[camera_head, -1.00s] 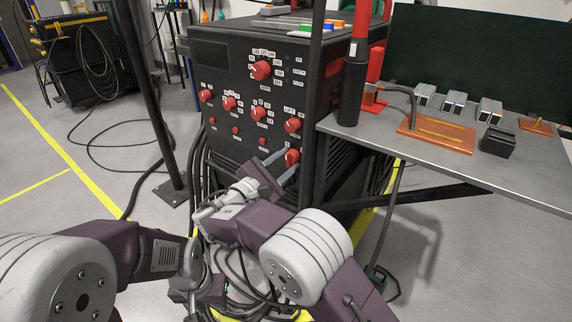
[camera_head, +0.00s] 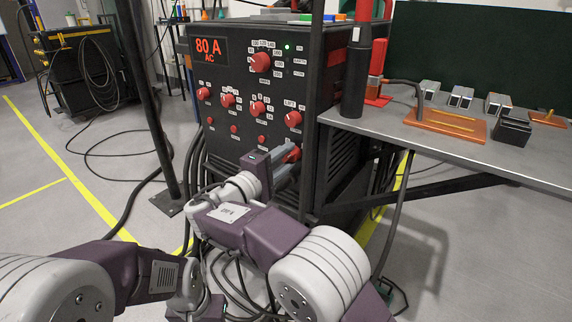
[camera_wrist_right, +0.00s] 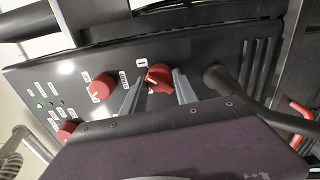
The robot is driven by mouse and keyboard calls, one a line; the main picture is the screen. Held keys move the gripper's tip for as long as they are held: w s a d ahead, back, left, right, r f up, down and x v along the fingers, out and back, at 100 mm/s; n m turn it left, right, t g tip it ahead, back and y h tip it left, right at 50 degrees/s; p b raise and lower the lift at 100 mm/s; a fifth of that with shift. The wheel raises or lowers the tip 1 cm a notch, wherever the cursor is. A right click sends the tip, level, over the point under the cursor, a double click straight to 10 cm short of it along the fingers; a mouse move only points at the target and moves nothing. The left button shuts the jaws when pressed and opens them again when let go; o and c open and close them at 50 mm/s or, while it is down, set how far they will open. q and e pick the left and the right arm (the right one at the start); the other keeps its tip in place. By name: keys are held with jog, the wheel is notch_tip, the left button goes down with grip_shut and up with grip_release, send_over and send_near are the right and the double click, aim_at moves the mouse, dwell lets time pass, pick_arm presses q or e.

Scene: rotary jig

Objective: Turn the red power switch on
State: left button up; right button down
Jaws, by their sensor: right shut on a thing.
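The red power switch (camera_head: 293,153) is the lowest right knob on the front of the black power source (camera_head: 222,150). My right gripper (camera_head: 290,157) is shut on this switch. In the right wrist view, the red knob (camera_wrist_right: 158,78) sits between the two grey fingers, with its white pointer mark partly visible. A display (camera_head: 209,49) on the panel reads 80 A AC in red, and a green light (camera_head: 287,47) is lit. My left gripper's body (camera_head: 200,304) shows low in the head view; its fingers cannot be made out.
Several other red knobs, one of them the large knob (camera_head: 260,62), are above the switch. A grey table (camera_head: 460,150) with an orange plate (camera_head: 445,124) stands to the right. A dark post (camera_head: 148,90) and loose cables are on the left.

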jog(key=shift+m+b, duration=0.3)
jog(key=shift+m, duration=0.2)
jog(key=c, duration=0.9)
grip_release()
jog(key=shift+w, duration=0.1)
jog(key=shift+c, duration=0.2)
